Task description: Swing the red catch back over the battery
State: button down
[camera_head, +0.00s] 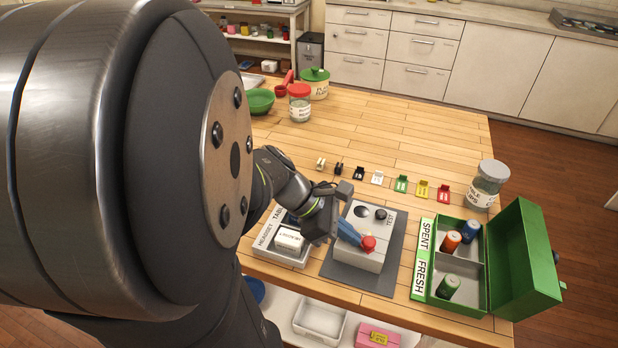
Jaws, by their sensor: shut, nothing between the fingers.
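A pale tester box (356,258) with a "TEST" label stands on a dark grey mat (393,262). A red rounded piece (369,243), which looks like the red catch, sits on its top near the front right. A slanted blue piece (347,232) runs up to it from the left; I cannot tell whether it is the battery or part of the catch. A dark round hole (361,211) and a black knob (381,214) show toward the back. My gripper (335,207) is shut and empty at the box's left side, hiding part of it. Contact is unclear.
A green case (433,303), lid open to the right, holds orange, blue and green batteries beside "SPENT" and "FRESH" labels. A white tray (262,245) is left of the tester. Several small coloured clips stand in a row behind it. A lidded jar (487,185) stands back right.

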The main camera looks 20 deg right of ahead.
jog(key=shift+d, duration=0.1)
jog(key=n+t, duration=0.1)
jog(key=d+n+t, duration=0.1)
jog(key=n, duration=0.1)
jog(key=n+t+h, duration=0.1)
jog(key=shift+s+d+n, duration=0.3)
jog(key=shift+d+n, duration=0.1)
jog(key=shift+d+t, duration=0.3)
jog(key=shift+d, duration=0.1)
jog(key=shift+w, duration=0.15)
